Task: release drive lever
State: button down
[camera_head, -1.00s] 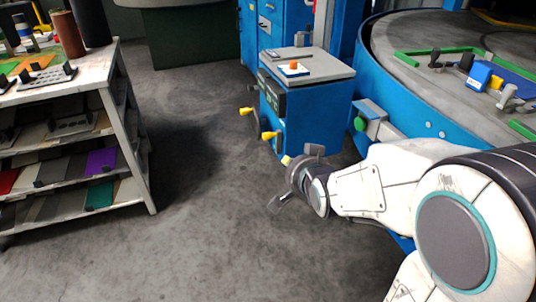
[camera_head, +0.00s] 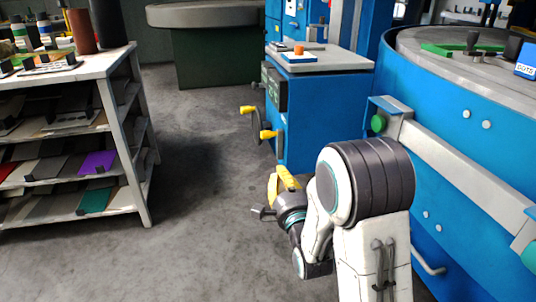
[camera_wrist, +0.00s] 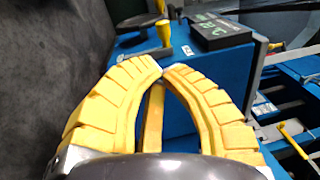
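Two yellow-handled levers, an upper one (camera_head: 250,110) and a lower one (camera_head: 267,134), stick out from the left side of a blue cabinet (camera_head: 325,115). I cannot tell which is the drive lever. My gripper (camera_head: 284,177) is below and apart from them in the head view. In the wrist view, the curved yellow fingers of my gripper (camera_wrist: 163,71) meet or nearly meet at their tips, with nothing visibly held. A narrow yellow bar shows between them; I cannot tell what it belongs to. A yellow handle (camera_wrist: 164,32) stands beyond the fingertips.
A black box with a green display (camera_wrist: 220,32) is on the cabinet. A large round blue machine (camera_head: 465,130) with a grey rail (camera_head: 460,165) stands close on the right. A loaded shelf rack (camera_head: 125,125) is at left. Grey floor between is clear.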

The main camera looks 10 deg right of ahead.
jog(key=shift+w+d+f+t+b, duration=0.1)
jog(key=shift+f+t+b, duration=0.25)
jog(key=shift+f, duration=0.2)
jog(key=shift+m, duration=0.3)
jog(key=shift+w, duration=0.15)
jog(key=w+r+b, duration=0.1)
jog(key=w+r, duration=0.1)
jog(key=w, duration=1.1)
jog(key=shift+w+b, duration=0.3)
jog(key=shift+b, duration=0.1)
jog(key=shift+r, duration=0.1)
jog(key=shift+r, duration=0.1)
jog(key=shift+w+r+g+p, duration=0.15)
jog(key=shift+g+p, duration=0.5)
jog(key=shift+p, duration=0.4)
